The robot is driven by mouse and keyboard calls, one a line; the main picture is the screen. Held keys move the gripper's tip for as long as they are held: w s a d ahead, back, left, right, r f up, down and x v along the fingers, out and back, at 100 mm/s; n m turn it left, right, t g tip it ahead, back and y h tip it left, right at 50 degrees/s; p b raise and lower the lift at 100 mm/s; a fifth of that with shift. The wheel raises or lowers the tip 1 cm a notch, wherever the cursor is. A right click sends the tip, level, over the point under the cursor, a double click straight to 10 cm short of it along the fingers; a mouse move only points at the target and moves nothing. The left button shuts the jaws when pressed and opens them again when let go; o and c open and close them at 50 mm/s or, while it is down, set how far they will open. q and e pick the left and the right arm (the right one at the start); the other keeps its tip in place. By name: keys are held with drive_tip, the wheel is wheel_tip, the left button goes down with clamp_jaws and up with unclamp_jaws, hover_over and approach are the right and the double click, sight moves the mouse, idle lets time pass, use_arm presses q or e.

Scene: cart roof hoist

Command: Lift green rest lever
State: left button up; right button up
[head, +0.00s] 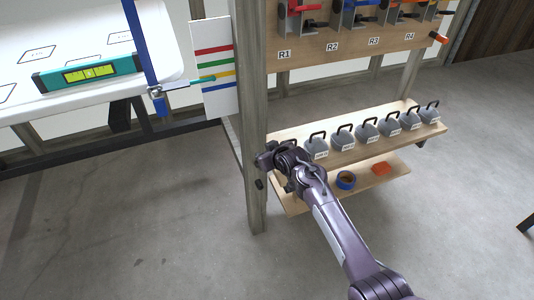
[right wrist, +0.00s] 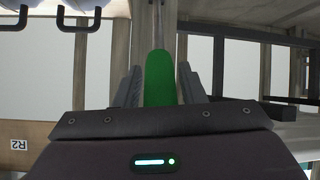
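The green rest lever (right wrist: 160,80) shows in the right wrist view as a rounded green bar between my fingers, along the line of a wooden post. My right gripper (right wrist: 161,88) has one finger on each side of it, apparently touching it, so it looks shut on the lever. In the head view my right gripper (head: 268,160) is at the wooden post (head: 256,195), by the left end of the weight shelf. There the lever is hidden by the gripper. My left gripper is not in view.
Grey weights with black handles (head: 343,139) stand in a row on a wooden shelf (head: 290,133). A striped white board (head: 216,99) and a green level (head: 88,73) are at left.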

drive_tip(key=shift+o, duration=1.2)
drive_tip(key=p+v, duration=0.1)
drive_tip(key=v, duration=0.6)
drive_tip(key=shift+s+d+r, duration=0.15)
drive_tip(key=shift+s+r, duration=0.05)
drive_tip(key=shift+s, duration=0.1)
drive_tip(key=shift+c, duration=0.4)
